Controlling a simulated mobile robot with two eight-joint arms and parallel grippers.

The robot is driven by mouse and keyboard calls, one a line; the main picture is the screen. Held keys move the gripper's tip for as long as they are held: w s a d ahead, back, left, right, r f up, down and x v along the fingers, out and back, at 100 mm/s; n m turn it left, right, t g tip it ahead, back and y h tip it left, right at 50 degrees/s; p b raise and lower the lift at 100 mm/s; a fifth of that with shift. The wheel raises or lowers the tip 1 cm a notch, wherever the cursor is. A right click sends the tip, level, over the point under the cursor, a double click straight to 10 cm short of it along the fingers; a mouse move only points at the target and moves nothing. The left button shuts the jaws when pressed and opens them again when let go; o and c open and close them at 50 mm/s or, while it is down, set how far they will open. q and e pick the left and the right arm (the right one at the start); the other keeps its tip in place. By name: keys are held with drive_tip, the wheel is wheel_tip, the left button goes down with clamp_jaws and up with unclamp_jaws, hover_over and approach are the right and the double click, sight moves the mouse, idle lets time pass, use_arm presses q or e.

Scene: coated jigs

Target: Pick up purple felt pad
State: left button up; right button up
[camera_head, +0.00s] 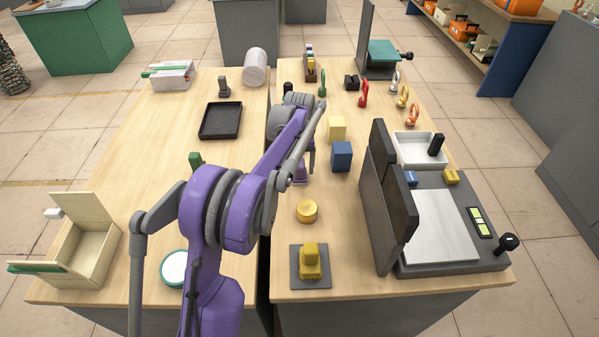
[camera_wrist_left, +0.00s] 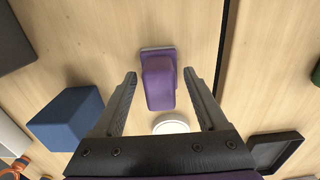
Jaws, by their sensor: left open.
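The purple felt pad, a purple block with a raised handle-like top and a pale base edge, lies on the right-hand table. In the left wrist view the pad (camera_wrist_left: 158,82) is upright in the picture, between and beyond my open fingertips. In the head view only a small part of the pad (camera_head: 300,176) shows beside my arm. My left gripper (camera_wrist_left: 160,76) is open and empty, above the pad; I cannot tell the exact height. In the head view the gripper (camera_head: 309,160) points down and is largely hidden by my own arm. My right gripper is not in view.
A blue block (camera_head: 341,156) and a cream block (camera_head: 337,129) stand right of the pad. A yellow disc (camera_head: 306,211) lies nearer. Dark upright panels (camera_head: 389,200) stand farther right. A narrow gap separates the tables. A white round thing (camera_wrist_left: 171,127) shows between my fingers.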

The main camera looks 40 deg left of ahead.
sight(299, 163)
use_arm(q)
clamp_jaws()
drive_tip(key=shift+r, duration=0.15)
wheel_tip(299, 163, up, 10)
drive_tip(key=shift+f+p, duration=0.1)
drive_tip(key=shift+p, duration=0.3)
idle(0.3)
